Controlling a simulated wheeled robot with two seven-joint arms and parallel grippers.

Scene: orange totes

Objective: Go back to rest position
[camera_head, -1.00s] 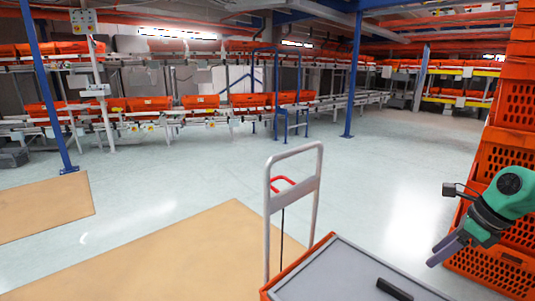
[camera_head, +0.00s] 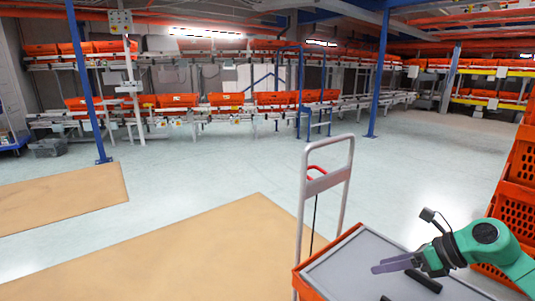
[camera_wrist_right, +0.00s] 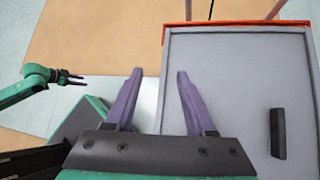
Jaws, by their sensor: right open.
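My right gripper (camera_head: 378,267) is open and empty in the head view, over the right part of the grey-topped cart (camera_head: 345,272). In the right wrist view its two purple fingers (camera_wrist_right: 159,73) stand apart with only floor and the cart edge behind them. My left gripper (camera_wrist_right: 76,76) shows small at the left of the right wrist view. Its two dark fingers look apart, with nothing seen between them. The left arm is not in the head view.
The cart has an orange rim, a tall metal handle (camera_head: 327,180) and a dark bar (camera_wrist_right: 277,133) on its top. Orange crates (camera_head: 522,165) are stacked at the right. Racks with orange totes (camera_head: 225,99) line the back. Open floor lies between.

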